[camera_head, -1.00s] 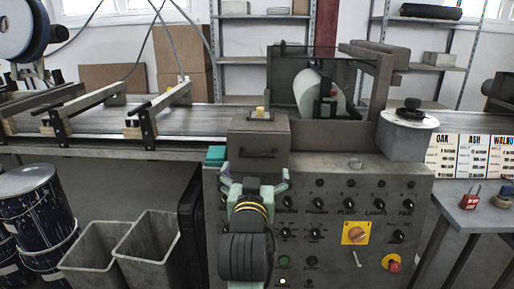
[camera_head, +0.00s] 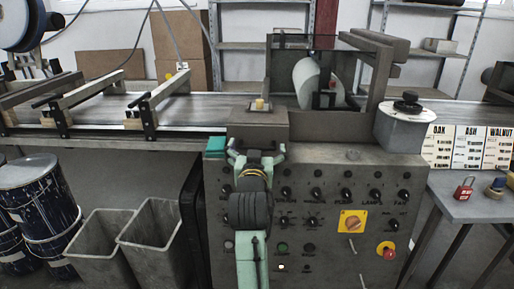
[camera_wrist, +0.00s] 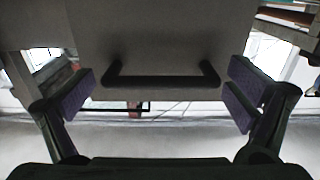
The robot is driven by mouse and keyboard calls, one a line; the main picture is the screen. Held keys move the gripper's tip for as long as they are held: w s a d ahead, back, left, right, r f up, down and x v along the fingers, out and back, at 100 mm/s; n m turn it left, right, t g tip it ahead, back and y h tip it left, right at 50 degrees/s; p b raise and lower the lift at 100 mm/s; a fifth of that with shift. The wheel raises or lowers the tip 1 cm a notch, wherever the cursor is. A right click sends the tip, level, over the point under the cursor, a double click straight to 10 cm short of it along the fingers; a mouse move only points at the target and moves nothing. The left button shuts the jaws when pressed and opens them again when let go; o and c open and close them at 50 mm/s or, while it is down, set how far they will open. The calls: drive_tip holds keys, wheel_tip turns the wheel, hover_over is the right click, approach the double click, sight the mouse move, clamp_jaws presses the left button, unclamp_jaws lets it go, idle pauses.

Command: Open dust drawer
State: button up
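The dust drawer is a grey box front (camera_head: 257,132) on the machine, below a small yellow knob. Its dark bar handle (camera_wrist: 160,82) shows in the wrist view, with both ends fixed to the grey face. In the head view my gripper (camera_head: 257,153) covers the handle. My gripper is open, and in the wrist view its two fingers (camera_wrist: 160,98) stand wide apart, one on each side of the handle, with gaps on both sides. Nothing is between the pads except the handle ahead; whether it is within their depth I cannot tell.
The control panel with knobs, a yellow switch plate (camera_head: 352,221) and a red button (camera_head: 386,250) lies below right. A teal block (camera_head: 215,146) sits left of the drawer. Grey bins (camera_head: 153,240) and drums stand left. A conveyor (camera_head: 190,108) runs behind.

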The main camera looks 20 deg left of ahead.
drive_tip(key=c, duration=1.5)
